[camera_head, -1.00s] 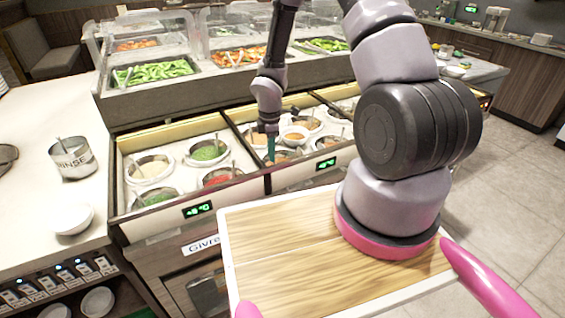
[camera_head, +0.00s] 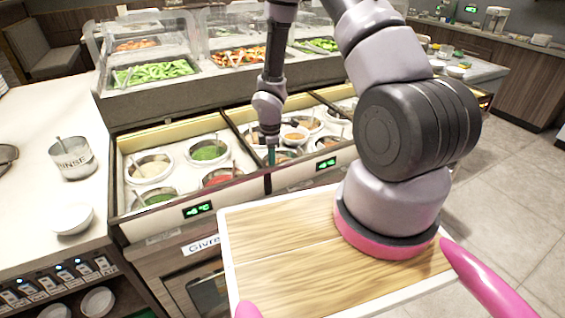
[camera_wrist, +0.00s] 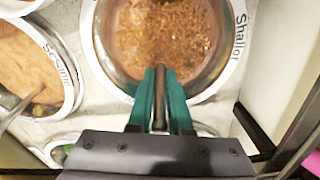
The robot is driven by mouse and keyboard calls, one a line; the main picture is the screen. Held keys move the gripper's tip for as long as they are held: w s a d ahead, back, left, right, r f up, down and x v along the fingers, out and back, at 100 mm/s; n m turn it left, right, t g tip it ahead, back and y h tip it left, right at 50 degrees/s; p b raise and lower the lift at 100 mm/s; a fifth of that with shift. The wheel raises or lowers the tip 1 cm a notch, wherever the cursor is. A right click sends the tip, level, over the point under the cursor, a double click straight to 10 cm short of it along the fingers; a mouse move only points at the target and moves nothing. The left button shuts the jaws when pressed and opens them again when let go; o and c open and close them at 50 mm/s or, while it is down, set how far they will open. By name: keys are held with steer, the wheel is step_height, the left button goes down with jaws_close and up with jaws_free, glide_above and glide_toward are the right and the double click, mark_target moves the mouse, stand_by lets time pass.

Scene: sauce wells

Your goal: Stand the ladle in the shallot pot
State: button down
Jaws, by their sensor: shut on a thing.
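My gripper (camera_wrist: 160,90) has teal fingers shut on the ladle's dark, thin handle (camera_wrist: 159,112). The handle lies between the fingers and points toward the shallot pot. The shallot pot (camera_wrist: 237,48) has a white rim lettered "Shallot" and holds brown crumbly bits. The fingertips overlap its near edge in the wrist view. The ladle's bowl is not clearly seen, and I cannot tell whether its end touches the contents. In the head view my gripper (camera_head: 271,156) is low over the right-hand well section, and the ladle is too small to make out there.
A sesame pot (camera_wrist: 66,75) with a utensil in it sits left of the shallot pot. Several sauce pots, such as a green one (camera_head: 208,151), fill the left well. A divider (camera_head: 243,150) separates the wells. A rinse tin (camera_head: 74,160) stands on the left counter.

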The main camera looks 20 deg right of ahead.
steer(key=shift+f, duration=0.15)
steer(key=shift+c, duration=0.6)
jaws_free()
steer(key=shift+r, duration=4.5)
steer(key=shift+r, duration=0.1)
